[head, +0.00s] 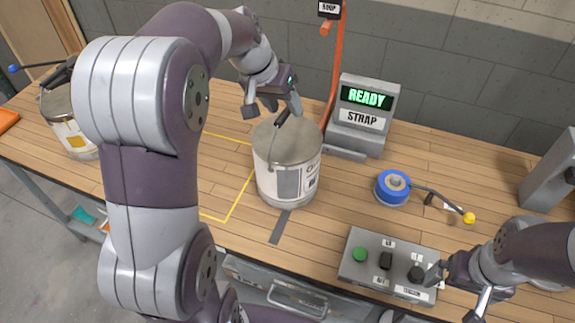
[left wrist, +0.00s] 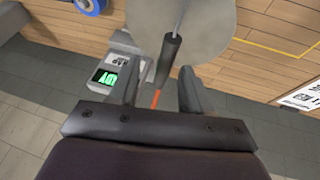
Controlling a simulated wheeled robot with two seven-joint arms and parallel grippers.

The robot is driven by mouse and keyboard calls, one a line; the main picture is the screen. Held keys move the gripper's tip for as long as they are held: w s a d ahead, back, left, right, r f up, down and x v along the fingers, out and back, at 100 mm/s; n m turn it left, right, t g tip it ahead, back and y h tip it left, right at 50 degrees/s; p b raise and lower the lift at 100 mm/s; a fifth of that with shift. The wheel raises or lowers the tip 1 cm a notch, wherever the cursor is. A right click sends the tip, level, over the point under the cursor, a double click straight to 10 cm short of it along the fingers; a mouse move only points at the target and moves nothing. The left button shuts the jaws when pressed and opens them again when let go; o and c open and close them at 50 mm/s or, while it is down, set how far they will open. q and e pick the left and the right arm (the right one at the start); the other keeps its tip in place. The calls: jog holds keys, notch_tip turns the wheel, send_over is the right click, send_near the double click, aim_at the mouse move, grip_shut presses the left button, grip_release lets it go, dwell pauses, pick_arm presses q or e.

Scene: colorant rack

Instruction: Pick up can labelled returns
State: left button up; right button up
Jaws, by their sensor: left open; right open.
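A metal can (head: 287,165) with a grey and white label stands upright on the wooden bench in the head view; I cannot read its label. Its dark handle grip (head: 284,116) is raised above the lid. My left gripper (head: 272,112) is open at the can's top. In the left wrist view the dark grip (left wrist: 170,58) lies between the open fingers of this gripper (left wrist: 158,92). A second can (head: 67,135) with a yellow-marked label stands at the far left, partly behind my arm. My right gripper (head: 458,290) is open by the control box, away from the cans.
A strap machine (head: 362,116) reading READY stands right of the can, with an orange strap (head: 335,65) rising behind. A blue spool (head: 392,187) with a yellow-knobbed lever and a button box (head: 378,262) are further right. Yellow lines (head: 238,200) mark the bench left of the can.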

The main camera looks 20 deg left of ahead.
aim_at(285, 110)
pick_arm(q)
jog(key=x, duration=0.2)
jog(key=p+x, duration=0.1)
jog(key=x, duration=0.2)
jog(key=shift+a, duration=0.2)
jog(key=shift+w+d+f, duration=0.1)
jog(key=shift+w+f, duration=0.1)
jog(key=shift+f, duration=0.2)
grip_shut()
jog(key=shift+r, duration=0.1)
